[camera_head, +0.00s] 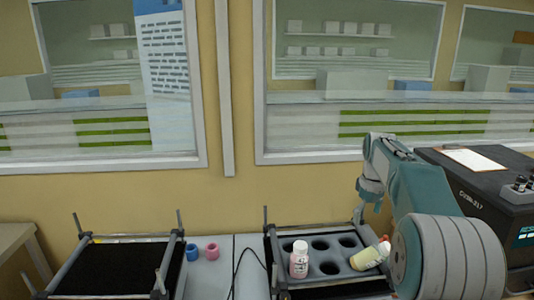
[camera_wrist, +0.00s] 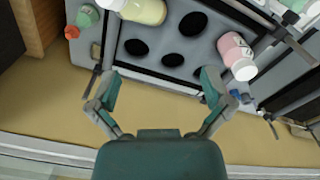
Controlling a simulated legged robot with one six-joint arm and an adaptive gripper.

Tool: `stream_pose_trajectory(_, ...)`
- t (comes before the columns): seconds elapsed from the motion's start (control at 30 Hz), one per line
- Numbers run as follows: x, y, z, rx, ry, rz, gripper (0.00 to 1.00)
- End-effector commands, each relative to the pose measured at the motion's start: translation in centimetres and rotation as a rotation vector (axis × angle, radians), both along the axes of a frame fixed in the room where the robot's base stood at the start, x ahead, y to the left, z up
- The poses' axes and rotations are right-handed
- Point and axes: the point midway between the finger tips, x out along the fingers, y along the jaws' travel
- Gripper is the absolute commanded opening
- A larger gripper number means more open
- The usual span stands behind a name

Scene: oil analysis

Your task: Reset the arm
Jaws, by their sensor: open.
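My gripper (camera_wrist: 160,88) is open and empty in the wrist view, its two fingers spread apart near the rack's edge. In the head view my gripper (camera_head: 359,214) hangs above the far right part of the grey rack (camera_head: 335,284). A white-and-pink bottle (camera_head: 299,262) stands in the rack's left side; it shows in the wrist view (camera_wrist: 236,55). A pale yellow bottle (camera_head: 368,257) with a white cap leans tilted at the rack's right; it shows in the wrist view (camera_wrist: 145,11). A green bottle (camera_wrist: 86,17) with a red cap lies beside the rack.
A framed black tray (camera_head: 110,268) stands at the left. A black machine (camera_head: 475,180) stands at the right. The wall with windows is behind.

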Motion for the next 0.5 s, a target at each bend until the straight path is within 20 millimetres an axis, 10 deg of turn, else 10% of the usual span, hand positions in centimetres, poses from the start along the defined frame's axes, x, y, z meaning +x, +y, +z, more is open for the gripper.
stream_pose_trajectory(0.5,-13.5,8.9,6.3,0.000,-0.203,-0.199,1.00)
